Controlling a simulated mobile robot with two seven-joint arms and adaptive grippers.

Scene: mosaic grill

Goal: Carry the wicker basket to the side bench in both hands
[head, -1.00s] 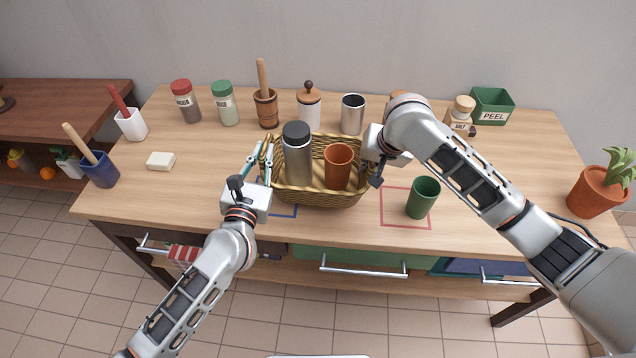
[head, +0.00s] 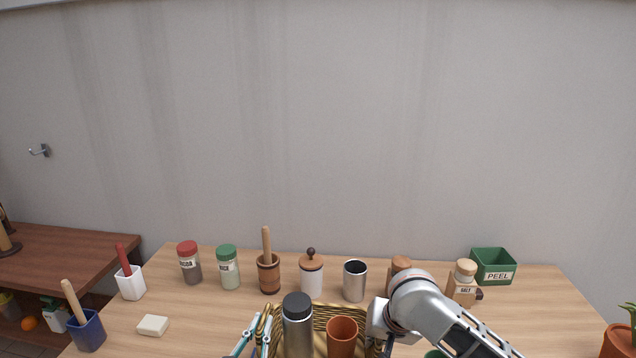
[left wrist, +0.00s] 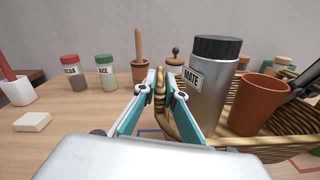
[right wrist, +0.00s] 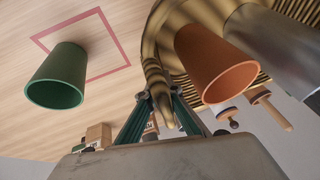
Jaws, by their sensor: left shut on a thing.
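The wicker basket (head: 325,311) stands on the wooden table at the bottom of the head view, its front cut off. It holds a grey bottle (head: 298,330) with a black lid, labelled MATE in the left wrist view (left wrist: 212,85), and a terracotta cup (head: 342,335). My left gripper (head: 257,342) is shut on the basket's left handle (left wrist: 160,95). My right gripper (right wrist: 159,98) has its fingers closely on both sides of the right handle (right wrist: 153,75), and appears shut on it. The brown side bench (head: 75,246) is at the left.
A green cup (right wrist: 60,75) is close by the right handle. Soap (head: 153,325) and a blue pot (head: 88,331) are at left.

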